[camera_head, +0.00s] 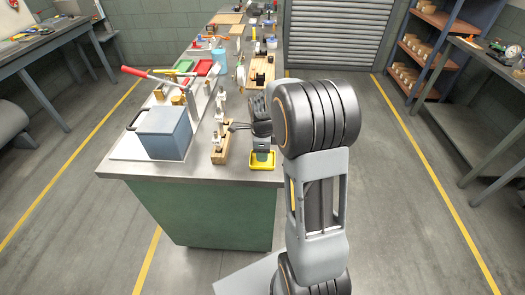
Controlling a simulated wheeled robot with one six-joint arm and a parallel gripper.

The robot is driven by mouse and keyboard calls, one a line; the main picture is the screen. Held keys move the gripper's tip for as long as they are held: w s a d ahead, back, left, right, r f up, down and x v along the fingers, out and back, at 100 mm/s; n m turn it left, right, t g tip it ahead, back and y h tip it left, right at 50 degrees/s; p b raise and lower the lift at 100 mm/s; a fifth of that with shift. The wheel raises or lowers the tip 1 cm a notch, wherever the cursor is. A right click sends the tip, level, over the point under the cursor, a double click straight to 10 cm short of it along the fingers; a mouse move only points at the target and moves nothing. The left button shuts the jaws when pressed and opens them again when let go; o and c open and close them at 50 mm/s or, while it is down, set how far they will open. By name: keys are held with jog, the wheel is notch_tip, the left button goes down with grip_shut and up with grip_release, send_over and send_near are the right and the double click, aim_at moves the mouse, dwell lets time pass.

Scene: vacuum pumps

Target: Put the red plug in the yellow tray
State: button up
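A wooden block with pale fittings (219,149) stands left of the tray. A blue-grey box (165,133) stands further left, near a red-handled lever (133,71). Several tools crowd the bench's far end.

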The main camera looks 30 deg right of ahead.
jog(key=shift+o, duration=1.1)
notch_tip(320, 180, up, 14)
jog(key=shift+f, duration=0.1)
jog(key=shift+c, duration=0.5)
grip_shut()
dwell(0.9)
